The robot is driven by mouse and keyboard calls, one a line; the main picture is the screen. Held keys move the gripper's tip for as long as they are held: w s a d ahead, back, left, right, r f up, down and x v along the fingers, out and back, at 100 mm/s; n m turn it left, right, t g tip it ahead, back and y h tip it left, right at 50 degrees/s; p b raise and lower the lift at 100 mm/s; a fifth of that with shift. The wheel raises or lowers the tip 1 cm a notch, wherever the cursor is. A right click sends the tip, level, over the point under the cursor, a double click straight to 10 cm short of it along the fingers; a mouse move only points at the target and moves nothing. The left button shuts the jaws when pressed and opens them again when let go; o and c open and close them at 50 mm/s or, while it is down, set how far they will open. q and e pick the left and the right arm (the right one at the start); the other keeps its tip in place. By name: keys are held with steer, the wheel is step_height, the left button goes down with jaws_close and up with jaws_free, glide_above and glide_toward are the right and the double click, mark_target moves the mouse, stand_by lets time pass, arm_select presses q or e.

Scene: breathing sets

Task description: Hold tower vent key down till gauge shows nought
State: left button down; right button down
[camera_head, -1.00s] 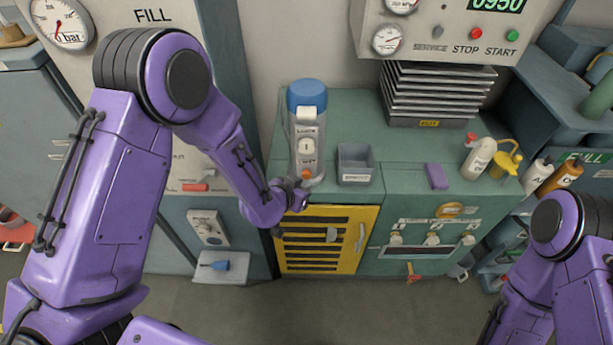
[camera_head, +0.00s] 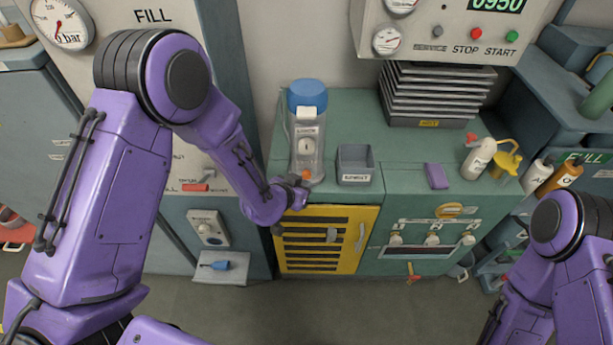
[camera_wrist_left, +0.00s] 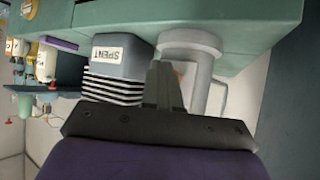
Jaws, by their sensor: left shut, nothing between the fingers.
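The tower (camera_head: 320,148) is a clear upright cylinder with a blue cap, standing on the green cabinet top. A small round white gauge (camera_head: 307,147) is on its front; its reading is too small to tell. An orange vent key (camera_head: 306,175) shows low on the tower's front. My left gripper (camera_head: 302,184) is right at that key, shut and empty. In the left wrist view its closed fingers (camera_wrist_left: 163,85) point at the tower's grey lower part (camera_wrist_left: 193,40) and cover most of the orange key. I cannot tell whether the key is pressed. My right gripper is out of view.
A grey bin labelled SPENT (camera_head: 355,165) stands close right of the tower. A yellow louvred door (camera_head: 325,240) is below the tower.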

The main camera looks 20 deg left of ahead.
arm_select(q)
steer(key=shift+w+a, duration=0.1)
steer(key=shift+w, duration=0.1)
steer(key=shift+w+a+r, duration=0.1)
steer(key=shift+w+a, duration=0.05)
steer(key=shift+w, duration=0.5)
stand_by(1.6)
steer(key=shift+s, duration=0.1)
stand_by(3.2)
steer(key=shift+s+d, duration=0.25)
steer(key=shift+s, duration=0.65)
steer(key=shift+s, duration=0.1)
steer(key=s, duration=0.2)
steer(key=s+d, duration=0.1)
steer(key=s, duration=0.1)
steer(key=shift+s+d+p, duration=0.2)
steer(key=shift+s+p, duration=0.1)
steer(key=shift+p, duration=0.05)
